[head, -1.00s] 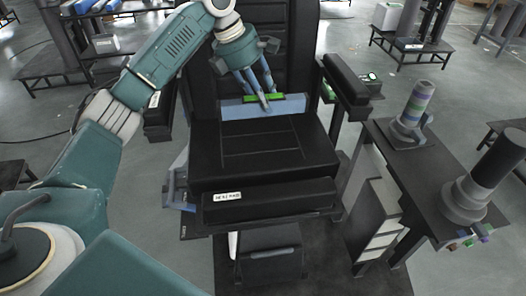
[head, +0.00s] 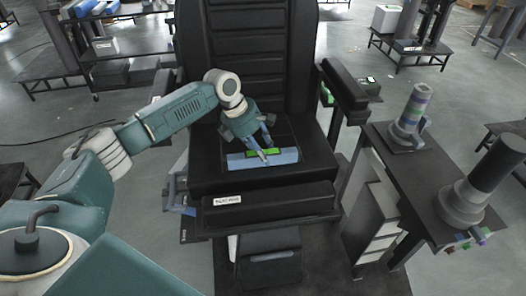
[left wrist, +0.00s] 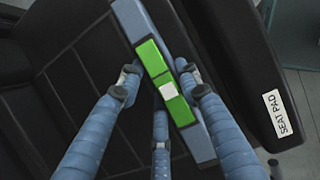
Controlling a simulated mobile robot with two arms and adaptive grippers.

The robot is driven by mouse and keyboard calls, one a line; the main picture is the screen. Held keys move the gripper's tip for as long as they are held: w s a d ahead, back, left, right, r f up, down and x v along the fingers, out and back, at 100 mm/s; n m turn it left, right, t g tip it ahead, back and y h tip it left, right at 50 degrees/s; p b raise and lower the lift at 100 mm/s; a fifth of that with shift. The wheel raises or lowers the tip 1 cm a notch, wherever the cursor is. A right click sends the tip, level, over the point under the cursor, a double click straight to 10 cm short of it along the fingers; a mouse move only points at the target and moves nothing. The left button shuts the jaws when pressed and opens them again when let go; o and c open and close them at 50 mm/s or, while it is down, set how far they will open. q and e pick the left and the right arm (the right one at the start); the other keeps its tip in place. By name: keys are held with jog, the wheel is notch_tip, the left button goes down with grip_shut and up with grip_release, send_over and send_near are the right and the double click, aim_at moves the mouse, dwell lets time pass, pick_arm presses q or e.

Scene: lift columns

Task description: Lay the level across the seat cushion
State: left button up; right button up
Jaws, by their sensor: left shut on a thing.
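The level is a blue-grey bar with a green middle (head: 284,157). In the head view it lies crosswise over the front half of the black seat cushion (head: 208,160). My left gripper (head: 266,152) comes down from above and is shut on its green middle. In the left wrist view the fingers (left wrist: 165,85) close around the green middle of the level (left wrist: 149,56), which runs slantwise over the dark cushion (left wrist: 60,85). I cannot tell whether the level touches the cushion. My right gripper is not in view.
The tall black backrest (head: 248,45) stands behind the cushion, with an armrest (head: 343,88) at the right. A black front pad (head: 275,199) bears a white label. A dark side table (head: 425,172) at the right holds two cylindrical columns.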

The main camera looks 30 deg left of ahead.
pick_arm(q)
jog(key=o, duration=1.3)
jog(key=shift+f, duration=0.15)
jog(key=shift+o, duration=0.2)
jog(key=v, duration=1.2)
jog(key=shift+b, duration=0.35)
